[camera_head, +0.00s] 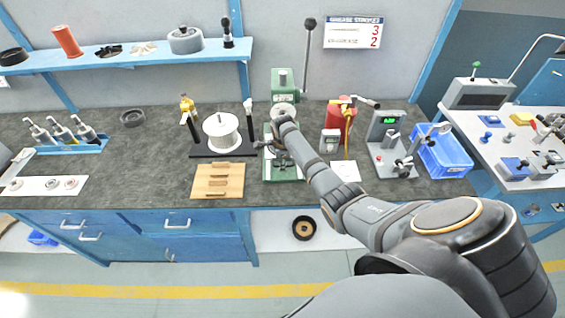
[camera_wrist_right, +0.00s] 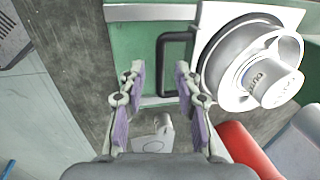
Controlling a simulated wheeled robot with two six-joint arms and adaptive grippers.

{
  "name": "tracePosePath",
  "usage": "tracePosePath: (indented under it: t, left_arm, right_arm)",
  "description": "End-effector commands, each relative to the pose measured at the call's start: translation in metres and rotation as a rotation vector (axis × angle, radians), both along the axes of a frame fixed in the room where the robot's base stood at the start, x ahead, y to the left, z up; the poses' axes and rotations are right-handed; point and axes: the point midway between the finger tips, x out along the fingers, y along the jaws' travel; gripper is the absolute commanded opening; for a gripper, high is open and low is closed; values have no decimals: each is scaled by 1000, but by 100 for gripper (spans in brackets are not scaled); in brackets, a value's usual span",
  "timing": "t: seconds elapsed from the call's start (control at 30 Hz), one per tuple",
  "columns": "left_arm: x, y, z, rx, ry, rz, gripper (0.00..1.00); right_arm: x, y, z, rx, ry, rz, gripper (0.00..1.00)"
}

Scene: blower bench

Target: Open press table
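The green press (camera_head: 283,82) stands at the middle of the bench with a tall black-knobbed lever (camera_head: 308,52) rising from it. Its green table or base (camera_head: 284,174) extends toward the bench front. In the right wrist view a black bar handle (camera_wrist_right: 163,66) sits on a green surface (camera_wrist_right: 145,40), beside a round silver part (camera_wrist_right: 240,65). My right gripper (camera_head: 266,144) is over the press's left side. In the wrist view the gripper (camera_wrist_right: 160,78) is open, its purple-padded fingers apart around or just short of the handle; I cannot tell contact. My left gripper is out of view.
A white spool (camera_head: 221,131) on a black stand is left of the press, with a wooden board (camera_head: 217,181) in front. A red canister (camera_head: 339,113), grey gauge stand (camera_head: 386,130) and blue crate (camera_head: 442,150) are to the right. My right arm hides part of the bench.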

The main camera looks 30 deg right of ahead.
Motion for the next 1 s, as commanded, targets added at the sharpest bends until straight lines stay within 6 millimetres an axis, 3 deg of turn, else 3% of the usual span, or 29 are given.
tracePosePath:
  t: [0.33, 0.6, 1.0]
  left_arm:
    - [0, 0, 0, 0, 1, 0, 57]
    - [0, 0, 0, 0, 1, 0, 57]
    - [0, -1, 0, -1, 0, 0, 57]
  right_arm:
    - [1, -1, -6, -1, -1, 1, 33]
    - [1, -1, -6, 0, 0, 1, 0]
    - [1, -1, -6, -1, 1, 1, 0]
